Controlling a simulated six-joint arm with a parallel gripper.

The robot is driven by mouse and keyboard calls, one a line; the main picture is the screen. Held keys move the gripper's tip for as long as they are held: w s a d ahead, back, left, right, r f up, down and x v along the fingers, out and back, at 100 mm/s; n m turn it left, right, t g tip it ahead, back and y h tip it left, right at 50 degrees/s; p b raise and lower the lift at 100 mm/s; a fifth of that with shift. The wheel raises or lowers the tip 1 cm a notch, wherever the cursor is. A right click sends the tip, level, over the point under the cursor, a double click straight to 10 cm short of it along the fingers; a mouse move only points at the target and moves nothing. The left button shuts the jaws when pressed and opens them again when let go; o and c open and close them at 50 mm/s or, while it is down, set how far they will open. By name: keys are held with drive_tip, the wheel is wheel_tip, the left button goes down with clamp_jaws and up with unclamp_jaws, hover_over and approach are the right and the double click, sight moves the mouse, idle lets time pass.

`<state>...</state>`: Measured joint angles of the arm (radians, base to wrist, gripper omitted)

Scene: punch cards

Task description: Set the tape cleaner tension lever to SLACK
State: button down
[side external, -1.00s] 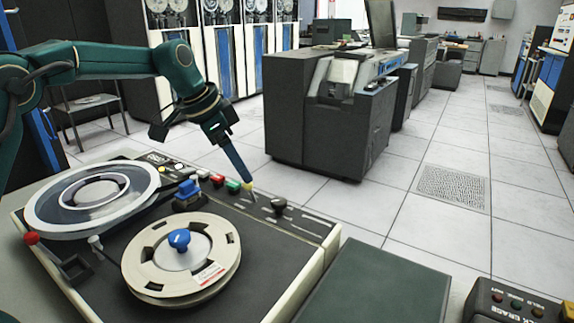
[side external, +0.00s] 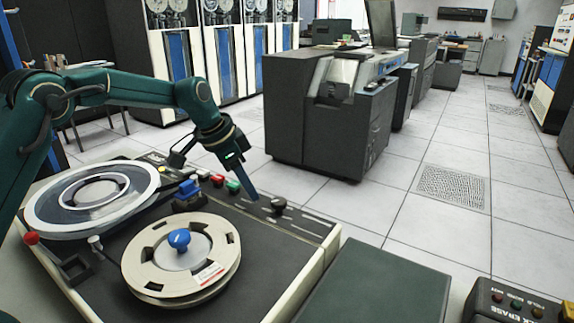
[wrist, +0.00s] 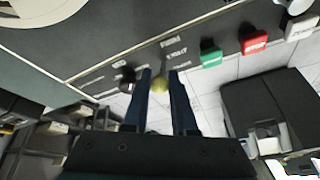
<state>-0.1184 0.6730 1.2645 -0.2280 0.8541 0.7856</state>
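The dark tape cleaner deck (side external: 290,240) fills the front left in the side view. A small yellow knob (wrist: 160,85) sits between my gripper's two blue fingers in the wrist view, beside white printed labels too blurred to read. My gripper (side external: 252,196) points down at the deck's far right part, and its fingers hide the yellow knob in the side view. My gripper (wrist: 159,75) leaves a narrow gap, about as wide as the knob. I cannot tell whether the fingers touch it. Which lever is marked SLACK is not readable.
A black knob (side external: 278,204) stands close right of my fingers. Green (side external: 233,186) and red (side external: 217,179) buttons and a blue part (side external: 188,190) lie to the left. A cream reel (side external: 150,262) with a blue hub knob fills the front. A red-knobbed lever (side external: 31,238) is far left.

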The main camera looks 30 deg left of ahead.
drive_tip(key=shift+w+g, duration=0.35)
drive_tip(key=shift+g, duration=0.05)
drive_tip(key=shift+r+g, duration=0.1)
drive_tip(key=shift+g, duration=0.2)
idle(0.4)
drive_tip(key=c, duration=0.7)
unclamp_jaws()
drive_tip(key=shift+v, duration=2.6)
